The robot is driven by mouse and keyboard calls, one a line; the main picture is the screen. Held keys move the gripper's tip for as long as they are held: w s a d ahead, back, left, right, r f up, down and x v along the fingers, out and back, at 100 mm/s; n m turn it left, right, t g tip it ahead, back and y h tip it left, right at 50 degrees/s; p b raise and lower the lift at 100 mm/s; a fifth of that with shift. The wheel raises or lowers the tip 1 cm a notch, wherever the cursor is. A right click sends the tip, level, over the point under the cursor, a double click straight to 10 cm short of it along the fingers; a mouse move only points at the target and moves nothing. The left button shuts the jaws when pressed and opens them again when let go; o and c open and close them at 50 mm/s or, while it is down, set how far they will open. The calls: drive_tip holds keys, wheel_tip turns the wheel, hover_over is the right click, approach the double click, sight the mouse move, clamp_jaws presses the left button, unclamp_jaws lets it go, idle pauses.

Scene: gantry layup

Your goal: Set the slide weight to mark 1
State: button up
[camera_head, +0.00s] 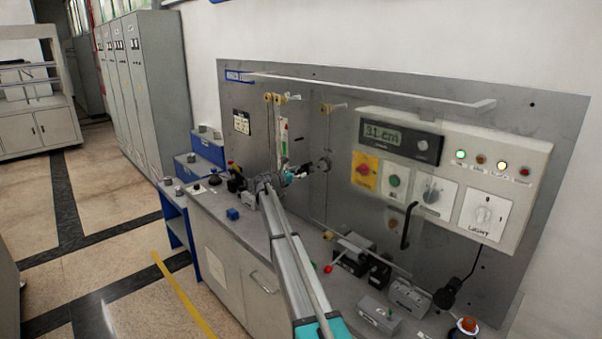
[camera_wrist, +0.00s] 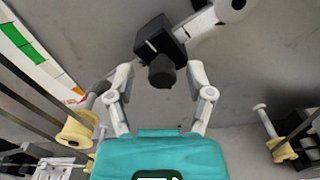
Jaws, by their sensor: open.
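A black block with a round dark knob, which looks like the slide weight (camera_wrist: 161,42), is in the upper middle of the wrist view. It sits by a pale rod with a round white end at the upper right. My gripper (camera_wrist: 161,80) is open, its fingertips apart on either side of the knob; I cannot tell whether they touch it. In the head view my gripper (camera_head: 303,172) is near the grey panel (camera_head: 345,95), and the weight cannot be made out there. No numbered marks are readable.
A strip with green and orange bands (camera_wrist: 28,42) is at the wrist view's left. Yellow spools (camera_wrist: 76,130) flank the gripper below. A control box (camera_head: 455,150) with a display, lights and knobs is on the panel's right. Small devices (camera_head: 380,313) crowd the bench's front right.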

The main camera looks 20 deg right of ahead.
drive_tip(key=shift+w+d, duration=0.15)
drive_tip(key=shift+d, duration=0.25)
clamp_jaws()
